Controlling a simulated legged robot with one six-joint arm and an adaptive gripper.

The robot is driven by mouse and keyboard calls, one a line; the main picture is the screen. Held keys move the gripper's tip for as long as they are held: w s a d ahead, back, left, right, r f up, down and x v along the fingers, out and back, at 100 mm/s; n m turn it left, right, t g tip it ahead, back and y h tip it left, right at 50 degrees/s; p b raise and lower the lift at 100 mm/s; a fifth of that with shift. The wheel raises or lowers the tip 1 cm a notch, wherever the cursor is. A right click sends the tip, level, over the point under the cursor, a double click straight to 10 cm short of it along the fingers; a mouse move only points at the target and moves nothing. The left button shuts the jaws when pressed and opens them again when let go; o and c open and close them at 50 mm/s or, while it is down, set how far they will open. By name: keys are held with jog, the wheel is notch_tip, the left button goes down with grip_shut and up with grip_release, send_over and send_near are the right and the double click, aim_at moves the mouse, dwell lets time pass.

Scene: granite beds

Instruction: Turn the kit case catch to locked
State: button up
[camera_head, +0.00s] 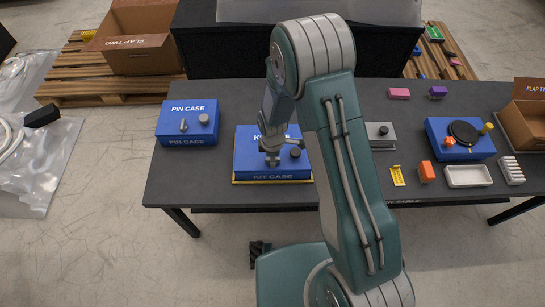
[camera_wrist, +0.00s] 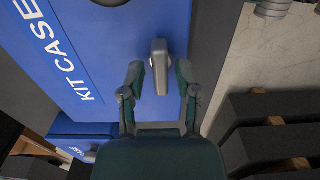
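The blue kit case (camera_head: 243,160) lies on the dark table in the head view, on a yellow-edged base. Its lettering fills the left of the wrist view, on the case's blue face (camera_wrist: 95,65). The grey catch (camera_wrist: 160,67) is a short lever on that face, pointing roughly along my gripper's axis. My gripper (camera_wrist: 160,78) is open, one finger on each side of the catch, with a visible gap on both sides. In the head view my gripper (camera_head: 272,159) is over the case and mostly hides the catch. I cannot tell its height above the case.
A blue pin case (camera_head: 187,138) with a similar lever and knob stands left of the kit case. A dark round knob (camera_head: 295,152) sits right of my gripper on the kit case. Small parts and a white tray (camera_head: 468,176) occupy the table's right side.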

grip_shut()
jog(key=shift+m, duration=0.4)
jog(key=m, duration=0.3)
jog(key=shift+m, duration=0.3)
jog(key=m, duration=0.4)
jog(key=shift+m, duration=0.3)
jog(key=m, duration=0.8)
jog(key=shift+m, duration=0.6)
